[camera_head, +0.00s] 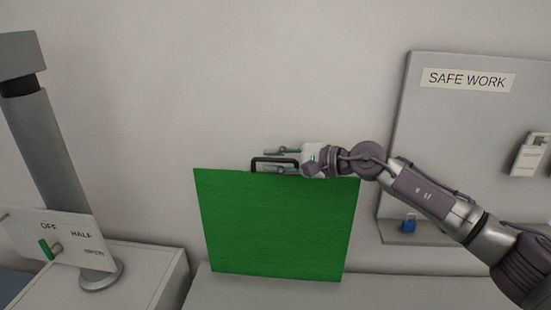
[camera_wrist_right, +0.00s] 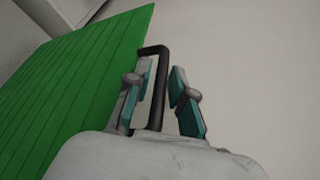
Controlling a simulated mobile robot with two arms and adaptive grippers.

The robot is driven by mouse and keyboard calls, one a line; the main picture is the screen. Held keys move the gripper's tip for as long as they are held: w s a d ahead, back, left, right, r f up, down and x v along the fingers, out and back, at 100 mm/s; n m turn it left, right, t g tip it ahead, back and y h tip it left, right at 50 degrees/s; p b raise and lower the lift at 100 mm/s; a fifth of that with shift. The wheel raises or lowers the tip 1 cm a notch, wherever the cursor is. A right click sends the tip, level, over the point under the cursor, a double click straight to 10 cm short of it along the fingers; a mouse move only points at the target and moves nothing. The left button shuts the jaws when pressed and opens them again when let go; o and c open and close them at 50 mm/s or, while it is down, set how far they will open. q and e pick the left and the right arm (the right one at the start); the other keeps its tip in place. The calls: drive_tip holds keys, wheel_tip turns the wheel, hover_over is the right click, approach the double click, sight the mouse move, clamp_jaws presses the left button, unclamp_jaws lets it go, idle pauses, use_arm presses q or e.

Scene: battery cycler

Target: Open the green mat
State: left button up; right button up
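The green mat (camera_head: 275,228) stands upright as a flat panel on the grey bench against the wall. A black handle (camera_head: 254,162) sticks up from its top edge. My right gripper (camera_head: 270,161) comes in from the right at the top edge, level with the handle. In the right wrist view the mat (camera_wrist_right: 75,85) fills the left side. The black handle (camera_wrist_right: 158,90) stands between the two teal fingers of the right gripper (camera_wrist_right: 160,98). The fingers are apart, with a gap visible on the right-finger side. My left gripper is not in view.
A grey board with a "SAFE WORK" label (camera_head: 468,79) is on the wall at right, holding a white padlock-like item (camera_head: 530,155). A blue padlock (camera_head: 408,224) sits on its ledge. At left are a grey post (camera_head: 50,150) and a switch panel with a green lever (camera_head: 46,249).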

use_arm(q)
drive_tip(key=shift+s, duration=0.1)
use_arm(e)
clamp_jaws()
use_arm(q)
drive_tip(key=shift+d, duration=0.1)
use_arm(e)
drive_tip(key=shift+s, duration=0.15)
use_arm(q)
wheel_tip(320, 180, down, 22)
drive_tip(key=b, duration=2.1)
drive_tip(key=shift+b, duration=0.4)
use_arm(e)
drive_tip(key=s+a+f+n, duration=0.1)
drive_tip(key=s+f, duration=0.1)
drive_tip(key=s, duration=0.5)
drive_tip(key=s+a+f+n+t, duration=0.1)
drive_tip(key=s+a+f+n, duration=0.1)
drive_tip(key=s, duration=0.6)
drive_tip(key=s+a+f+n+y, duration=0.1)
drive_tip(key=s+f, duration=0.3)
drive_tip(key=s, duration=0.4)
drive_tip(key=shift+s+a+n+t, duration=0.2)
drive_tip(key=shift+a+n+t, duration=0.15)
drive_tip(key=shift+n+t, duration=0.05)
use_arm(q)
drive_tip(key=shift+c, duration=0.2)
use_arm(e)
drive_tip(key=shift+r, duration=0.1)
